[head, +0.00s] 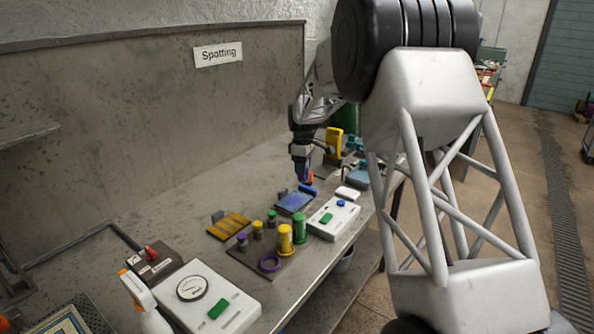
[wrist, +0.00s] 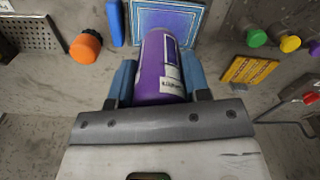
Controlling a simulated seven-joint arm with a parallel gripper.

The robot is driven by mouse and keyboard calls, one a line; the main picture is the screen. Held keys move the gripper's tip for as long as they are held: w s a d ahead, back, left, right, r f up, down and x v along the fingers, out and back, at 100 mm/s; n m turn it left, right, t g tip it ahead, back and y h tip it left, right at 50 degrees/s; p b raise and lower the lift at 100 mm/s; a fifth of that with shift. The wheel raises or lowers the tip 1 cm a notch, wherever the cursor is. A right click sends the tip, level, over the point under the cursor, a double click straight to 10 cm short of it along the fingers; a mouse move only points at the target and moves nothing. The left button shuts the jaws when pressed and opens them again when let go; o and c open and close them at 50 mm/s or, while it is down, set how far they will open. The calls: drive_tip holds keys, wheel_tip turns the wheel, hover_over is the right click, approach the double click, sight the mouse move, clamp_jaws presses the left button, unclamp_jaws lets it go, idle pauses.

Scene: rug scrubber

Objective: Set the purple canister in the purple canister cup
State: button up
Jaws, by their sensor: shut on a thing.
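My gripper (head: 302,172) is shut on the purple canister (wrist: 153,72), which has a white label. In the wrist view the canister lies between the two blue fingers. In the head view it is small and mostly hidden by the gripper, above the back part of the bench. The purple canister cup (head: 269,263) shows as an empty purple ring on a dark board, nearer the front. The gripper is well apart from it, up and to the right in the picture. A yellow canister (head: 285,239) and a green canister (head: 299,229) stand beside the ring on the same board.
Small purple (head: 242,242), yellow (head: 257,230) and green (head: 271,218) topped items stand behind the ring. A blue-framed pad (head: 294,203), a yellow slatted pad (head: 229,226) and a white button box (head: 333,218) lie nearby. An orange knob (wrist: 85,47) is near the gripper.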

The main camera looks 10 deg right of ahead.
drive_tip(key=shift+s+d+r+m, duration=2.45)
drive_tip(key=shift+d+m, duration=1.5)
drive_tip(key=shift+m, duration=2.15)
drive_tip(key=s+a+f+n, duration=0.2)
drive_tip(key=s+a+n, duration=1.1)
drive_tip(key=a, duration=0.5)
drive_tip(key=s+a+f+n, duration=0.3)
drive_tip(key=s+f, duration=0.3)
drive_tip(key=s, duration=0.4)
drive_tip(key=shift+s+a+n, duration=0.25)
drive_tip(key=shift+a+n, duration=0.15)
drive_tip(key=shift+a, duration=0.25)
drive_tip(key=shift+f, duration=0.15)
drive_tip(key=shift+f, duration=2.7)
drive_tip(key=shift+f, duration=0.6)
